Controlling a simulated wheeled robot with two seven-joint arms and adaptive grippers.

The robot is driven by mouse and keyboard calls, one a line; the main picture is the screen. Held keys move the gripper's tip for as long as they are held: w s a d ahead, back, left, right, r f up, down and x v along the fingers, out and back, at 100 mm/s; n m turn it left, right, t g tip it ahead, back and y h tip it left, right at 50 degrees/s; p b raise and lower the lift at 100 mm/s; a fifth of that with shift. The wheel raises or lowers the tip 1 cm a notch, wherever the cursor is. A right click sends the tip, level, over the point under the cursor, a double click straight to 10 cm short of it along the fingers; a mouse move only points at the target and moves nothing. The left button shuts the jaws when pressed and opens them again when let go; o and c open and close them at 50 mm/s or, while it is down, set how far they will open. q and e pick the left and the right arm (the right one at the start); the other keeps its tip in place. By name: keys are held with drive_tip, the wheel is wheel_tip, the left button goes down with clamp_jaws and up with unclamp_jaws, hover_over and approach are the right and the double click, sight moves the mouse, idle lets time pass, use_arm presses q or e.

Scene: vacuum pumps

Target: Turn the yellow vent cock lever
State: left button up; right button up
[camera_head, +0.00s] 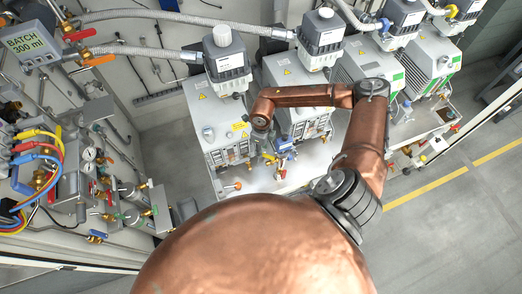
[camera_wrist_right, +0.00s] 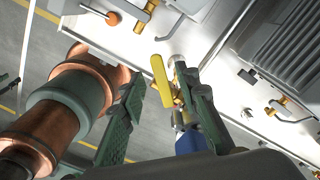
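The yellow vent cock lever (camera_wrist_right: 160,80) shows in the right wrist view as a short flat bar on a brass valve (camera_wrist_right: 177,92), at the edge of a pale metal deck. In the head view a small yellow spot near the lever (camera_head: 269,157) lies just below my right wrist. My right gripper (camera_wrist_right: 157,88) has its two dark green fingers spread apart, one on each side of the lever. The right finger is close to the brass valve, and I cannot tell whether it touches. In the head view my right gripper (camera_head: 263,140) is mostly hidden. My left gripper is not in view.
Several grey vacuum pumps (camera_head: 216,125) stand in a row behind the valve. A blue part (camera_wrist_right: 190,142) sits just below the lever. An orange knob (camera_wrist_right: 113,18) is on the deck nearby. A panel with hoses and valves (camera_head: 75,180) is at left. The floor at right is clear.

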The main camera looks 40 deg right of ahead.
drive_tip(key=shift+f, duration=1.05)
clamp_jaws()
